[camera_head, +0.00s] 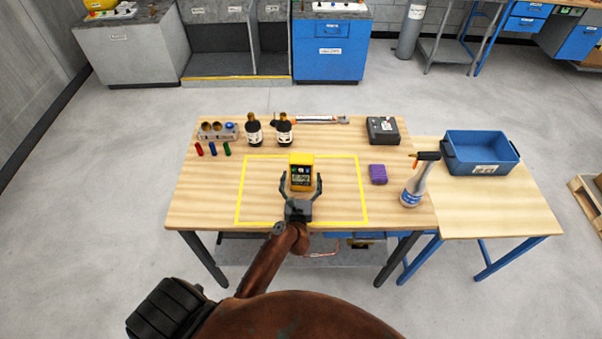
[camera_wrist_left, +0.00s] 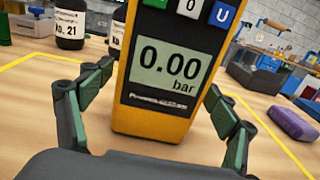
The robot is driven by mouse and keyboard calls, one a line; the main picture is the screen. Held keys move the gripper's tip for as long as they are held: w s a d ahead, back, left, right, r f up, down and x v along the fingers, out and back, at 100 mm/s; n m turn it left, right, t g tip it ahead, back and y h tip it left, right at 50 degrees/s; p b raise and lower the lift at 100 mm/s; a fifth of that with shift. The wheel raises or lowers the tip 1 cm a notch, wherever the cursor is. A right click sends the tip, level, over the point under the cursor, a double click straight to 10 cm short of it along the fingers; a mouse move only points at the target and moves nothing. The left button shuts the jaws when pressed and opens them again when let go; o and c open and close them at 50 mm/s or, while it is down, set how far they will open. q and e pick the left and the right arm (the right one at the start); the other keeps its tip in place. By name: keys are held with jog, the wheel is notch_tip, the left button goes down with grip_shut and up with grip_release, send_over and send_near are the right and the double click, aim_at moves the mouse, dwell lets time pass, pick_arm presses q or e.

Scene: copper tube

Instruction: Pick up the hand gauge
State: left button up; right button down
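The hand gauge (camera_head: 301,172) is a yellow upright device with a dark face, standing on the wooden table inside a yellow taped rectangle. In the left wrist view the gauge (camera_wrist_left: 170,75) fills the middle, and its display reads 0.00 bar. My left gripper (camera_head: 301,180) is open in front of it, with one finger on each side of the gauge. In the left wrist view the fingertips of my left gripper (camera_wrist_left: 161,82) are close to the gauge's sides, with a small gap in the head view. My right gripper is not in view.
Two dark bottles (camera_head: 269,132) and a tool (camera_head: 318,120) stand or lie behind the gauge. A blue bin (camera_head: 481,152) is on the side table. The taped area beside the gauge is clear.

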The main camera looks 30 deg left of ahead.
aim_at(302, 167)
pick_arm(q)
jog(key=c, duration=1.4)
jog(key=shift+c, duration=1.3)
jog(key=shift+r, duration=0.1)
jog(key=shift+r, duration=0.3)
jog(key=r+p, duration=0.1)
jog(key=r, duration=0.2)
jog(key=shift+s+d+r+p, duration=0.1)
jog(key=shift+s+r+p, duration=0.1)
jog(key=shift+p, duration=0.15)
jog(key=s+r, duration=0.1)
jog(key=s+d+r+p, duration=0.1)
jog(key=r, duration=0.1)
jog(key=s+d+r, duration=0.1)
jog(key=s+r, duration=0.1)
jog(key=shift+d+r, duration=0.15)
jog(key=shift+d, duration=0.1)
jog(key=s+d+r, duration=0.3)
jog(key=s+d, duration=0.2)
jog(key=s, duration=0.2)
jog(key=shift+s+r, duration=0.2)
jog(key=shift+r, duration=0.15)
jog(key=shift+a, duration=0.1)
